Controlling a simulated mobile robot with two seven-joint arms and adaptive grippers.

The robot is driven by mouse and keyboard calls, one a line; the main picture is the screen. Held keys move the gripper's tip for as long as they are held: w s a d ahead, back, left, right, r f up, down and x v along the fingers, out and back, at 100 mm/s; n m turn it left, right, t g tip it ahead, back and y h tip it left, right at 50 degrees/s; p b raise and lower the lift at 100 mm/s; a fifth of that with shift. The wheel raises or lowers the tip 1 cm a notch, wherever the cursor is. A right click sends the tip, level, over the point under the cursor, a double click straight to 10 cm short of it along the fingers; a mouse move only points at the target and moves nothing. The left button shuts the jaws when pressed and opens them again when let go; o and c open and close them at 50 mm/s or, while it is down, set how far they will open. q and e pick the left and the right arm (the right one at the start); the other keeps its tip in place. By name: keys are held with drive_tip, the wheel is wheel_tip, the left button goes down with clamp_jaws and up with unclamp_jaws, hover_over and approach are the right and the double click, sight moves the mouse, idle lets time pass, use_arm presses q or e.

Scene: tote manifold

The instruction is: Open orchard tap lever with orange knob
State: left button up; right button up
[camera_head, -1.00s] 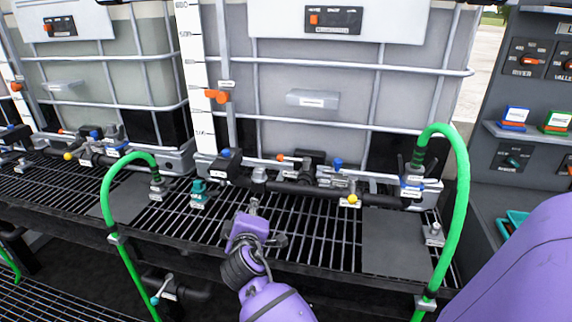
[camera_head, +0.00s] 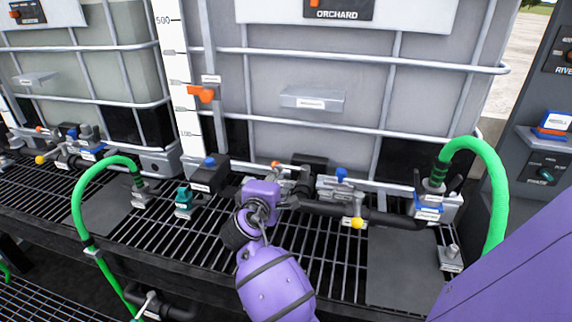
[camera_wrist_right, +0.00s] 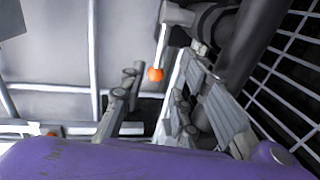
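The orange knob (camera_head: 276,164) sits on a small lever on the pipework in front of the tote labelled ORCHARD (camera_head: 337,14). It also shows in the right wrist view (camera_wrist_right: 155,74), at the end of a thin pale lever. My right gripper (camera_head: 283,197) is just in front of and below the knob in the head view, partly hiding the pipe and valve body there. In the right wrist view its grey fingers (camera_wrist_right: 160,98) are spread apart, with the knob seen beyond the gap between them. The gripper looks empty and apart from the knob. My left gripper is not in view.
A yellow knob (camera_head: 357,222) and a blue knob (camera_head: 341,173) are to the right on the same pipework. A black box (camera_head: 209,177) and teal valve (camera_head: 183,199) are to the left. Green hoses (camera_head: 497,190) arch at both sides. A black grating lies below.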

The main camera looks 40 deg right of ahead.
sight(290, 168)
drive_tip(key=shift+w+d, duration=0.25)
drive_tip(key=shift+d, duration=0.1)
drive_tip(key=x, duration=0.6)
drive_tip(key=shift+w+d+f, duration=0.1)
clamp_jaws()
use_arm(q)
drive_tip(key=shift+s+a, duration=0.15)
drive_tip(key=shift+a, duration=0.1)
